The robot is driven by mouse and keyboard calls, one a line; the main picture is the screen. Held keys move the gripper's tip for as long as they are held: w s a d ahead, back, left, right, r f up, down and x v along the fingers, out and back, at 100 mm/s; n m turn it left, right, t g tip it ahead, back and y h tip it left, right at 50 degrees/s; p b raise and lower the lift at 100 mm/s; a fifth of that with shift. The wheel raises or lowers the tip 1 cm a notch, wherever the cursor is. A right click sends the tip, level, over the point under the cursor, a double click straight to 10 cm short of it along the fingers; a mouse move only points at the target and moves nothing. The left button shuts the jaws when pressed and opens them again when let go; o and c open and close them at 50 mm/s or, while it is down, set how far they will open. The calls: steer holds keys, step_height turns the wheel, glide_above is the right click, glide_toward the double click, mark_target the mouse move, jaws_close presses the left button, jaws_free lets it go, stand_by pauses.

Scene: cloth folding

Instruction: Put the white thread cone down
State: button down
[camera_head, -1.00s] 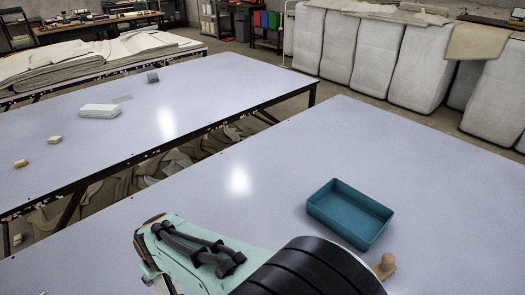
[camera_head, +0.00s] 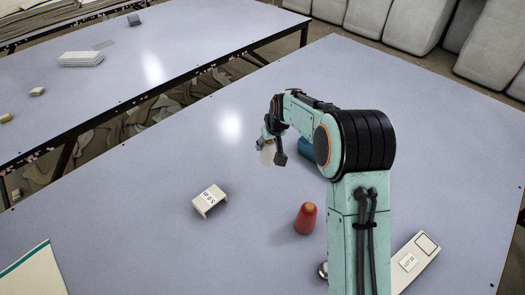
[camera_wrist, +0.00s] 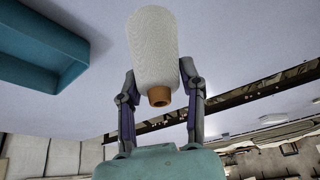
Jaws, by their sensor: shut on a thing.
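The white thread cone (camera_wrist: 153,45) is between the two fingers of my gripper (camera_wrist: 158,88) in the wrist view. Its brown core end faces the camera. In the head view the cone (camera_head: 267,155) shows as a small pale shape at my gripper (camera_head: 270,148), partly covered by a dark finger. My gripper is shut on it. I cannot tell whether the cone touches the table (camera_head: 150,215) or hangs just above it.
A teal tray (camera_wrist: 45,45) lies close by; my arm mostly hides it in the head view. A red cone (camera_head: 305,218), a white labelled piece (camera_head: 209,202) and a pale labelled strip (camera_head: 412,264) lie nearer. The table left of my gripper is clear.

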steer(key=w+f, duration=0.2)
steer(key=w+a+f, duration=0.1)
steer(key=w+f, duration=0.5)
steer(key=shift+w+a, duration=0.15)
steer(key=shift+a, duration=0.05)
steer(key=shift+f, duration=1.25)
steer(key=shift+f, duration=0.1)
steer(key=c, duration=0.6)
jaws_free()
steer(key=shift+c, duration=0.2)
